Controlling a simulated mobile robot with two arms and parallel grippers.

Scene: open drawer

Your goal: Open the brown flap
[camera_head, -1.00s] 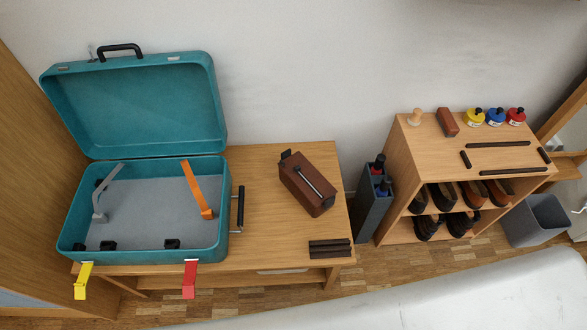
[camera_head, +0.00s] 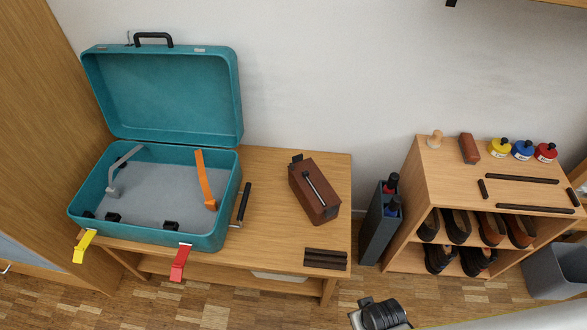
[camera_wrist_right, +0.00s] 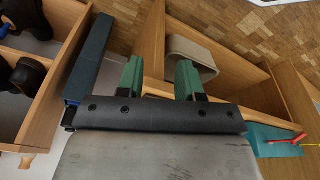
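A dark brown box (camera_head: 315,190) with a silver bar along its top stands on the wooden table, right of the teal suitcase. It is the likeliest brown flap, but I cannot tell which part hinges; no part looks raised. I do not make it out in the right wrist view. My right gripper (camera_wrist_right: 158,76) shows there with two green fingers apart and nothing between them. It is in front of the table (camera_wrist_right: 152,45), near its side panel. A black part of my right arm shows at the bottom of the head view. My left gripper is not in view.
The open teal suitcase (camera_head: 90,192) has yellow (camera_head: 84,246) and red (camera_head: 180,262) straps hanging in front. Dark bars (camera_head: 325,259) lie near the table's front edge. A dark narrow bin (camera_head: 379,235) stands between table and shoe rack (camera_head: 440,165).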

